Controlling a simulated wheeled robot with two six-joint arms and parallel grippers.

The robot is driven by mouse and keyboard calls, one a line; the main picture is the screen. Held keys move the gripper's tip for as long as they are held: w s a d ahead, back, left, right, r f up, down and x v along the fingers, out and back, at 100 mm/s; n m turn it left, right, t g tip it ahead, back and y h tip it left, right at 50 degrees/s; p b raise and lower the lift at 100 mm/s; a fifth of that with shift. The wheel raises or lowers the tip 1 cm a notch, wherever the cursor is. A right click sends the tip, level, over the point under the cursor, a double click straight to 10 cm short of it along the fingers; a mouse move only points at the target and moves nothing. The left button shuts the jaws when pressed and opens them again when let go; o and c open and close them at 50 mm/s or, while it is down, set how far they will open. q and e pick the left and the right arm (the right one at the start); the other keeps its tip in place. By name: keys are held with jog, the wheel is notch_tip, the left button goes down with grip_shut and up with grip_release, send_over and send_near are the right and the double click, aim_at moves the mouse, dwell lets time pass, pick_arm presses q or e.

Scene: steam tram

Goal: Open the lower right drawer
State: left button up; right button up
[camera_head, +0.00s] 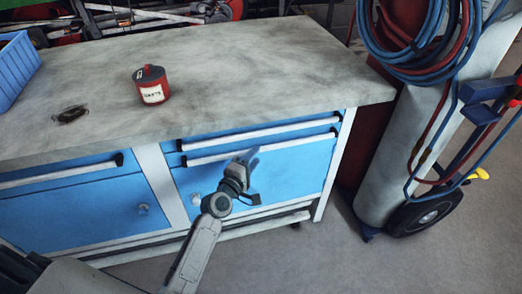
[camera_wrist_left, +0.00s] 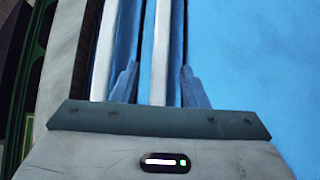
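The lower right drawer (camera_head: 200,172) is a blue front under the worktop, and it looks closed. Its long pale handle (camera_head: 215,156) runs just below the upper drawer's handle (camera_head: 235,138). My left gripper (camera_head: 252,156) is at the lower handle, near the middle of its length. In the left wrist view the left gripper (camera_wrist_left: 160,88) is open. The lower handle (camera_wrist_left: 161,45) runs between its two fingers, with visible space on both sides. The upper handle (camera_wrist_left: 103,50) lies outside the left finger. My right gripper is not in view.
A red canister (camera_head: 152,88) and a blue bin (camera_head: 15,68) stand on the grey worktop (camera_head: 250,70). A blue cabinet door (camera_head: 80,212) is at the left. A gas cylinder (camera_head: 405,150) with coiled hoses stands on a wheeled cart at the right. Floor in front is clear.

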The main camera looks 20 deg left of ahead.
pick_arm(q)
jog(key=shift+w+d, duration=0.2)
jog(key=shift+w, duration=0.85)
jog(key=shift+w+d, duration=0.2)
jog(key=shift+w, duration=0.8)
jog(key=shift+c, duration=0.4)
grip_shut()
